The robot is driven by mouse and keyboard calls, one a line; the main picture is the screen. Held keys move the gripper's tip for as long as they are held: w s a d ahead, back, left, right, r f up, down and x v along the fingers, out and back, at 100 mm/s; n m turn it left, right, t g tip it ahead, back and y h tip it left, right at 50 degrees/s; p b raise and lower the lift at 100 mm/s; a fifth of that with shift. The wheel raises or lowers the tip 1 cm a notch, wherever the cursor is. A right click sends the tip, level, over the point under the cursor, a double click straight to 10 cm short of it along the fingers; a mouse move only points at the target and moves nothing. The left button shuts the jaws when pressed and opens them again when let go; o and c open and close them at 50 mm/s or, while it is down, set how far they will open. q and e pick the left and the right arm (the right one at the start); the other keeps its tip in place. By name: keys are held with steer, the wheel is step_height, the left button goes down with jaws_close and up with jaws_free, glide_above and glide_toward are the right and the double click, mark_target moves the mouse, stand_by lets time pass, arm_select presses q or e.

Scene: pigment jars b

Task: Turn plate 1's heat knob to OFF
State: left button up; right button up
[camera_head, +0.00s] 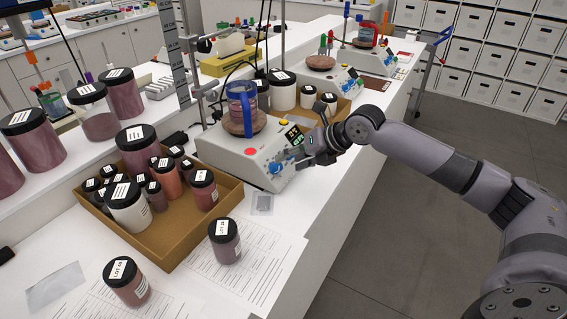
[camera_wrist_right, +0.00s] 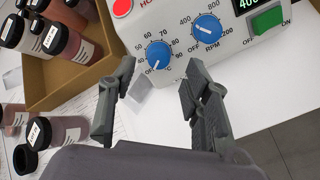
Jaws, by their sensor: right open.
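The nearer hot plate (camera_head: 222,152) stands on the bench with a beaker (camera_head: 242,105) on its brown round top. Its blue heat knob (camera_wrist_right: 158,54) shows in the right wrist view, its white mark pointing down and slightly left. No contact with the knob shows. My left gripper is not in view.
The panel has a red button (camera_wrist_right: 122,7) and a green switch (camera_wrist_right: 267,18). A cardboard tray (camera_head: 166,236) of jars stands to the left, with two loose jars (camera_head: 224,241) in front. Another hot plate (camera_head: 340,80) is farther back. The floor aisle (camera_head: 400,220) is clear.

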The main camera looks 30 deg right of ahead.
steer(key=v, duration=0.7)
steer(key=shift+s, duration=0.2)
